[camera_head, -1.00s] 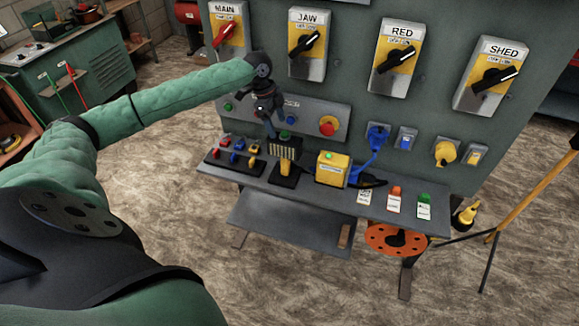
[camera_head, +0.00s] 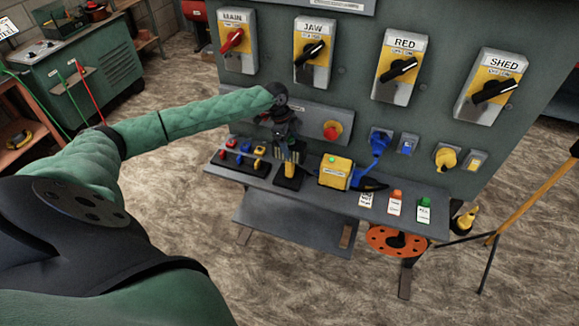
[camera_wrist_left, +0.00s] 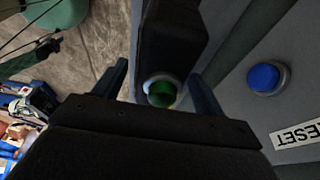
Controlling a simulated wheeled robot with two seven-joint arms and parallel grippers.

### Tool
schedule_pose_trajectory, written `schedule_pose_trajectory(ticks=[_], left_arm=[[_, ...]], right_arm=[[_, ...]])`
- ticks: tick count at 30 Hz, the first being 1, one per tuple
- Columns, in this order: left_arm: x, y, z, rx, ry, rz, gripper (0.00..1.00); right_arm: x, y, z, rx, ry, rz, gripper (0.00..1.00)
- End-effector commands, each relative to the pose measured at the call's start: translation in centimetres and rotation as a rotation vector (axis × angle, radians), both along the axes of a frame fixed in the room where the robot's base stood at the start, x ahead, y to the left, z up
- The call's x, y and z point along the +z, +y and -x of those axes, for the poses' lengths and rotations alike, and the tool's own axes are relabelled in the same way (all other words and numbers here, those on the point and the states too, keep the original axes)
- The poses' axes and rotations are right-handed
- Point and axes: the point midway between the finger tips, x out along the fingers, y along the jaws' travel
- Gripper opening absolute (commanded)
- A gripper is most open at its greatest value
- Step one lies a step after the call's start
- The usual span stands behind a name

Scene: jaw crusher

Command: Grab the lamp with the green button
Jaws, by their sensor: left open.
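A yellow box (camera_head: 335,174) with a green button on top stands on the shelf under the switch panel. Just left of it is a black-and-yellow upright device (camera_head: 289,170) on a dark base. My left gripper (camera_head: 287,148) points down above and in front of this device and partly hides it. In the left wrist view, the open gripper (camera_wrist_left: 160,92) has a green round button (camera_wrist_left: 161,94) with a pale ring between its fingers, beside a dark block. I cannot tell which device that button belongs to, nor whether the fingers touch it. My right gripper is out of view.
The panel carries rotary switches such as JAW (camera_head: 314,52) and a red knob (camera_head: 332,130). A blue button (camera_wrist_left: 266,77) by a RESET label is close in the left wrist view. Small red, blue and yellow items (camera_head: 246,152) sit left on the shelf; tags sit right.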

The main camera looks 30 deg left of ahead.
Motion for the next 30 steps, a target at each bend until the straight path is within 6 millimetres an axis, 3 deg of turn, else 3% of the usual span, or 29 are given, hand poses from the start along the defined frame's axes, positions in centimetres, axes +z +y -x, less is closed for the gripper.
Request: schedule_pose_trajectory(ticks=[8,11,19,30], left_arm=[[-0.29,-0.08,-0.02,0.000,0.000,0.000,0.71],[-0.28,-0.08,-0.02,0.000,0.000,0.000,0.55],[-0.25,-0.07,-0.03,0.000,0.000,0.000,0.02],[-0.08,-0.04,-0.08,0.001,-0.002,0.001,0.00]], right_arm=[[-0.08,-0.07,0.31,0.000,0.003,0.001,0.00],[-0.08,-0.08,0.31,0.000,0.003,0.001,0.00],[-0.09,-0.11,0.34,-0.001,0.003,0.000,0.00],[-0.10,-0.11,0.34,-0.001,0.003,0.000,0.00]])
